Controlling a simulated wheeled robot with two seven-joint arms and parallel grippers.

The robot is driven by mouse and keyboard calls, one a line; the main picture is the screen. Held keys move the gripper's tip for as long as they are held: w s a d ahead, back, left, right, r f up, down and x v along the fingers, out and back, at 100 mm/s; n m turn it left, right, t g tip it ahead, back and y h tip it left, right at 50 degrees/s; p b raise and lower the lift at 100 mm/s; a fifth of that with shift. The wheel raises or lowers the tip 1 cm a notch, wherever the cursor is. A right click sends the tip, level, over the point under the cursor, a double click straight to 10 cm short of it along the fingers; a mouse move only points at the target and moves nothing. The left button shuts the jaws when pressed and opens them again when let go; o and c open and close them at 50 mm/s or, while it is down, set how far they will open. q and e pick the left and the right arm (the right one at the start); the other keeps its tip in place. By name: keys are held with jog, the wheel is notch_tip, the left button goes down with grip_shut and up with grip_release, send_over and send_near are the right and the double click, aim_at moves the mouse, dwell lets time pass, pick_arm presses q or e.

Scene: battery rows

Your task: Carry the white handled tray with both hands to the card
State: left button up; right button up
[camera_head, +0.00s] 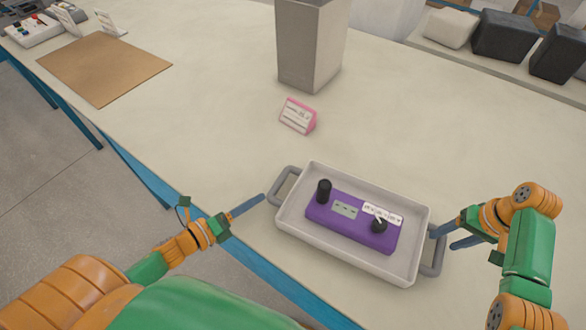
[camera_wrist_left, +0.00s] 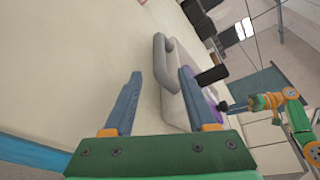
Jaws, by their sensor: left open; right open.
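The white handled tray (camera_head: 300,231) sits on the table with a grey handle at its left and right ends. A purple box (camera_head: 335,228) with black knobs lies in it. My left gripper (camera_head: 262,198) is open near the tray's left handle. In the left wrist view the handle (camera_wrist_left: 160,62) shows ahead, between and beyond the open fingers (camera_wrist_left: 160,82), with nothing gripped. My right gripper (camera_head: 444,238) is open at the tray's right handle (camera_head: 433,262); whether it touches the handle I cannot tell.
A tall grey container (camera_head: 309,50) stands behind the card. A brown board (camera_head: 104,68) lies at the far left of the table. Dark and pale blocks (camera_head: 503,38) sit at the back right. The table's front edge runs close to the tray. Table left of the card is clear.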

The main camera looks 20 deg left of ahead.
notch_tip(320, 180, up, 9)
jog(key=d, duration=0.2)
jog(key=shift+s, duration=0.15)
jog(key=shift+a+r, duration=0.1)
pick_arm(q)
jog(key=a, duration=0.2)
jog(key=s+a+b, duration=0.1)
jog(key=a, duration=0.1)
jog(key=shift+s+a+f, duration=0.15)
jog(key=shift+a, duration=0.25)
jog(key=shift+s+a+b, duration=0.1)
jog(key=shift+a+b, duration=0.25)
jog(key=shift+a, duration=0.15)
pick_arm(e)
jog(key=shift+f, duration=0.8)
pick_arm(q)
jog(key=shift+r, duration=0.35)
pick_arm(e)
jog(key=d, duration=0.6)
